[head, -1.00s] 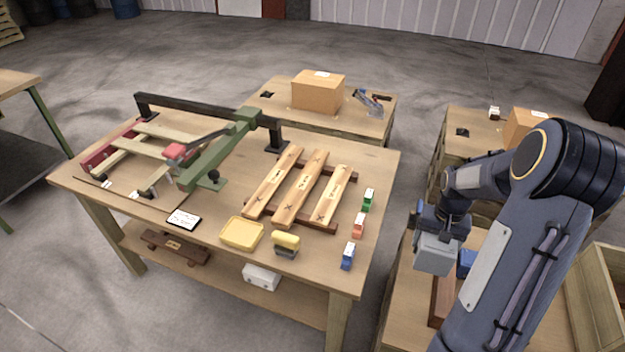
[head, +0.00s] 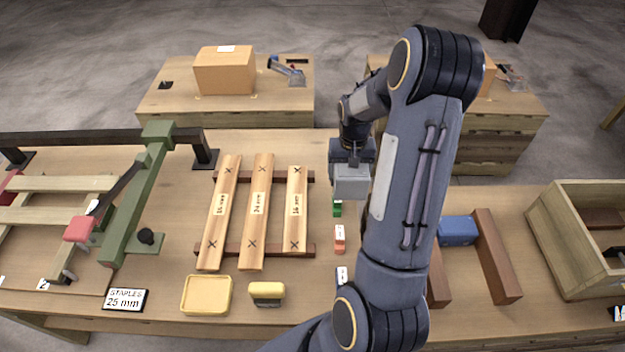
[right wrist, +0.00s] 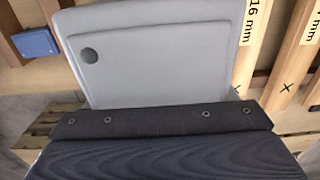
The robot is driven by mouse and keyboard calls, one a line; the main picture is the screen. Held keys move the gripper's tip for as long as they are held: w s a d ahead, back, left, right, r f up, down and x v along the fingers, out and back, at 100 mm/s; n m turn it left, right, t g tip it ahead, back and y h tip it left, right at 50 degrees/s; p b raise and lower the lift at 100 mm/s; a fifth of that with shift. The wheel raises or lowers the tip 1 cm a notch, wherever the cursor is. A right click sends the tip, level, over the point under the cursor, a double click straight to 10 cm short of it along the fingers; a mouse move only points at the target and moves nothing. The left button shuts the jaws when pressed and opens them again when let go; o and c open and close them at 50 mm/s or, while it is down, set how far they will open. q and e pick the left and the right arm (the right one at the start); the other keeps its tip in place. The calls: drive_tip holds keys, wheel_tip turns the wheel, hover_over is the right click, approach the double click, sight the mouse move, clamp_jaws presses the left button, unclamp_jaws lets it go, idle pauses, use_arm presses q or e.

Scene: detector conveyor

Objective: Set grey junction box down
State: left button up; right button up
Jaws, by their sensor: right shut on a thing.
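The fingertips are hidden there by the dark gripper body. My left gripper does not show.
Three marked planks (head: 257,212) lie left of the box. An orange-red block (head: 339,239), yellow tray (head: 206,311) and yellow-topped block (head: 267,294) sit nearby. A blue box (head: 458,231) lies between brown rails (head: 497,256). A wooden crate (head: 557,252) stands far right.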

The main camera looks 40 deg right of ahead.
drive_tip(key=shift+w+d+f, duration=0.15)
drive_tip(key=shift+w+d, duration=0.15)
drive_tip(key=shift+w, duration=0.05)
drive_tip(key=w+d+f+b, duration=0.1)
drive_tip(key=w+d+f, duration=0.1)
drive_tip(key=w, duration=0.1)
drive_tip(key=w+d+f+b, duration=0.1)
drive_tip(key=w+d+f, duration=0.1)
drive_tip(key=w+f, duration=0.1)
drive_tip(key=w+d+f+b, duration=0.1)
drive_tip(key=w+d+f, duration=0.1)
drive_tip(key=w+f, duration=0.1)
drive_tip(key=shift+w, duration=0.4)
drive_tip(key=shift+w+d+f, duration=0.3)
drive_tip(key=shift+w+f, duration=0.15)
drive_tip(key=shift+w+d+f+b, duration=0.1)
drive_tip(key=shift+w+f+b, duration=0.05)
drive_tip(key=shift+f+b, duration=0.85)
drive_tip(key=shift+f, duration=0.75)
drive_tip(key=o, duration=1.4)
drive_tip(key=shift+f, duration=0.3)
drive_tip(key=o, duration=0.5)
drive_tip(key=shift+r, duration=0.1)
drive_tip(key=shift+c, duration=0.2)
